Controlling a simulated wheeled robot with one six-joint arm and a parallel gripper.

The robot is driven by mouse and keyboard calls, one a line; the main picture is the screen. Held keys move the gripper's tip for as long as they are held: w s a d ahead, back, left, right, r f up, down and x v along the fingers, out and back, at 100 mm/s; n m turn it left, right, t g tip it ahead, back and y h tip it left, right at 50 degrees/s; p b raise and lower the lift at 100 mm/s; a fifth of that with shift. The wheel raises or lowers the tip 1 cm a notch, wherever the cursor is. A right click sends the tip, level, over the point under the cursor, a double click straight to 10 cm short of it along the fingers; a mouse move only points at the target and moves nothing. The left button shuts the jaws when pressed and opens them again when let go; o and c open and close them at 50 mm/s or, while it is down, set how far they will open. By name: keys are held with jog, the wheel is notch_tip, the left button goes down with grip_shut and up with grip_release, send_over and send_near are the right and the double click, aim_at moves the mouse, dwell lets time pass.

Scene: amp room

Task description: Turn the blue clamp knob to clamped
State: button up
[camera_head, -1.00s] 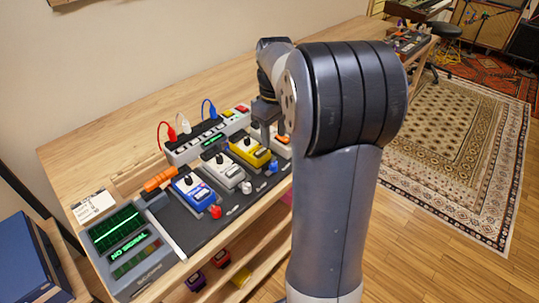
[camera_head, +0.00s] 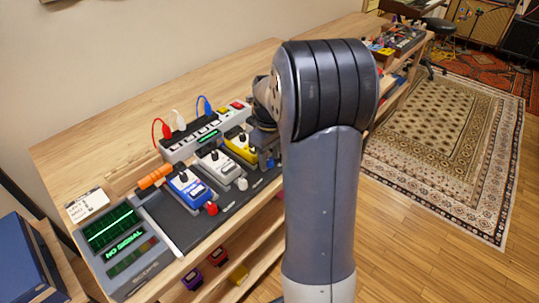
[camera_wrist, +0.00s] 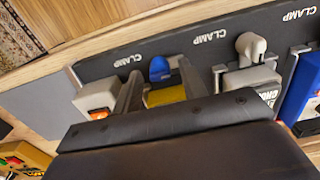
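The blue clamp knob (camera_head: 269,162) stands on the dark board in front of the yellow pedal (camera_head: 240,147). In the wrist view the blue knob (camera_wrist: 159,68) shows near the top middle, close to a CLAMP label, with part of the yellow pedal (camera_wrist: 165,95) below it. My gripper (camera_wrist: 160,72) has two grey fingers apart, one on each side of the blue knob, with visible gaps. I cannot tell their height relative to the knob. In the head view my arm hides the fingers.
A white knob (camera_head: 241,184) and a red knob (camera_head: 211,209) stand in front of the white pedal (camera_head: 217,163) and blue pedal (camera_head: 190,187). A power strip (camera_head: 190,141) with cables lies behind. An orange-handled tool (camera_head: 154,177) and a scope (camera_head: 120,240) are left.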

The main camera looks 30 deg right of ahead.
grip_shut()
jog(key=shift+m, duration=0.3)
jog(key=m+p, duration=0.2)
jog(key=m, duration=0.1)
jog(key=shift+r+m, duration=0.15)
jog(key=shift+m, duration=0.25)
jog(key=m+p, duration=0.1)
jog(key=m, duration=0.3)
jog(key=m+p, duration=0.1)
jog(key=m, duration=0.4)
jog(key=shift+m+p, duration=0.3)
jog(key=shift+m, duration=1.9)
